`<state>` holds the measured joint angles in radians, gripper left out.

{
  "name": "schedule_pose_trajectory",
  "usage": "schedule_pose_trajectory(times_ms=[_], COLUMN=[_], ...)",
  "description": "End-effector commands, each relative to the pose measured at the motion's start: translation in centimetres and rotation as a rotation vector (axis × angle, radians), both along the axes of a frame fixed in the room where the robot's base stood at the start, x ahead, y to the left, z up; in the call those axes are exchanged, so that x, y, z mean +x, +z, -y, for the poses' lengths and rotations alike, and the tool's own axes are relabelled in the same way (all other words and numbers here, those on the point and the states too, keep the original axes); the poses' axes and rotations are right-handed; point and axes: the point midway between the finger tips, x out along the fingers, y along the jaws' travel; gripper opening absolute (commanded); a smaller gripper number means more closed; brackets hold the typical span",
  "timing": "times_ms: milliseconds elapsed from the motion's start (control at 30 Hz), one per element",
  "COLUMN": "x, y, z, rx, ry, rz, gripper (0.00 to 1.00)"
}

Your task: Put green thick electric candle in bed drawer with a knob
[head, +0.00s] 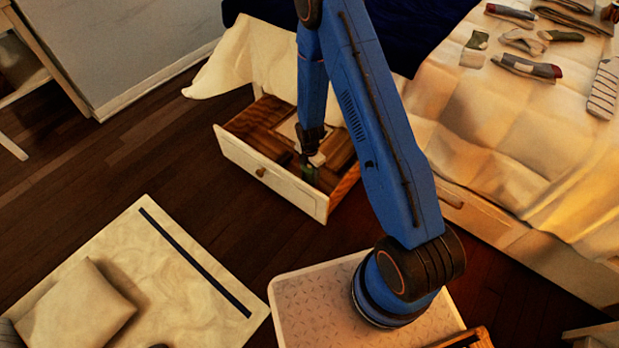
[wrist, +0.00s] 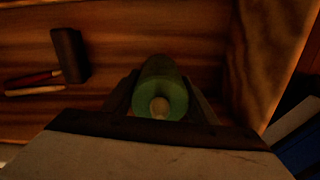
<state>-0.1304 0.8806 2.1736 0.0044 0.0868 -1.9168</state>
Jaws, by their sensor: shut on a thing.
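The green thick electric candle (wrist: 164,88) is between the two fingers of my gripper (wrist: 160,105) in the wrist view, with its pale tip facing the camera. In the head view the candle (head: 309,172) shows as a small green shape below my gripper (head: 308,160). The gripper is shut on it. The open bed drawer (head: 270,177) is white with a wooden inside and a round knob (head: 260,172) on its front. My gripper and the candle are over or inside the drawer. I cannot tell whether the candle touches the drawer floor.
A dark-headed tool (wrist: 68,55) and thin sticks (wrist: 35,84) lie in the drawer at left in the wrist view. A drawer wall (wrist: 265,60) stands close on the right. The bed (head: 475,130) holds several socks. A cushion (head: 80,305) lies on a mat at lower left.

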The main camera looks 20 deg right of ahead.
Motion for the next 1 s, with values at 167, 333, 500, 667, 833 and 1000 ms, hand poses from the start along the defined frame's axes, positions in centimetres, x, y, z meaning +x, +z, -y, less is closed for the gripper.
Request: schedule_pose_trajectory(times_ms=[167, 333, 500, 667, 833, 1000], x=[0.0, -0.1, 0.0, 0.0, 0.0, 0.0], y=[-1.1, -3.3, -4.2, -4.1, -4.5, -4.5], z=[0.0, 0.0, 0.0, 0.0, 0.0, 0.0], rx=[0.0, 0.0, 0.0, 0.0, 0.0, 0.0], ry=[0.0, -0.001, -0.001, -0.001, -0.001, -0.001], rz=[-0.002, -0.002, 0.0, 0.0, 0.0, 0.0], gripper=[0.26, 0.26, 0.26, 0.26, 0.26, 0.71])
